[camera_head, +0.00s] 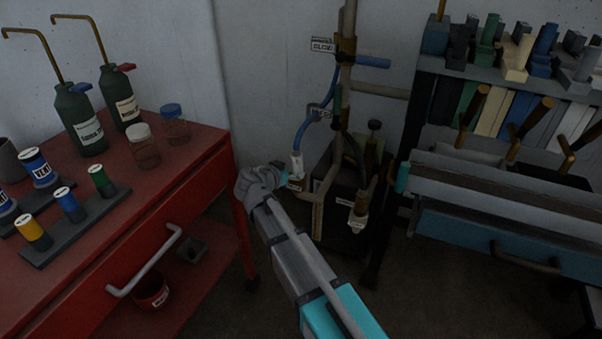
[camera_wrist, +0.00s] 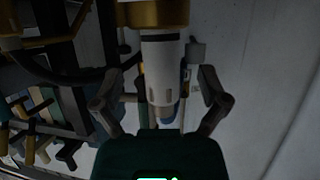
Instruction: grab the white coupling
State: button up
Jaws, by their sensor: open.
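The white coupling (camera_head: 297,164) sits at the lower end of a blue hose, near the pipework by the back wall. In the wrist view the white coupling (camera_wrist: 163,68) has a dark band, with a brass part at one end and blue at the other. My gripper (camera_head: 282,174) is at its left in the head view, with the arm reaching in from below. In the wrist view my gripper (camera_wrist: 160,84) is open, one finger on each side of the coupling. Gaps show beside the coupling, so the fingers do not appear closed on it.
A red cart (camera_head: 180,190) with bottles and jars stands left. A dark box (camera_head: 340,190) and pipes are close behind my gripper. A rack with a blue drawer (camera_head: 500,240) stands right. A blue valve handle (camera_head: 373,62) juts out above.

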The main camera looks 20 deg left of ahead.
aim_at(293, 168)
jog(key=shift+b+x, duration=0.5)
jog(key=shift+x, duration=1.35)
jog(key=shift+r, duration=0.1)
grip_shut()
jog(key=shift+r, duration=0.15)
notch_tip(293, 168, up, 10)
jog(key=p, duration=1)
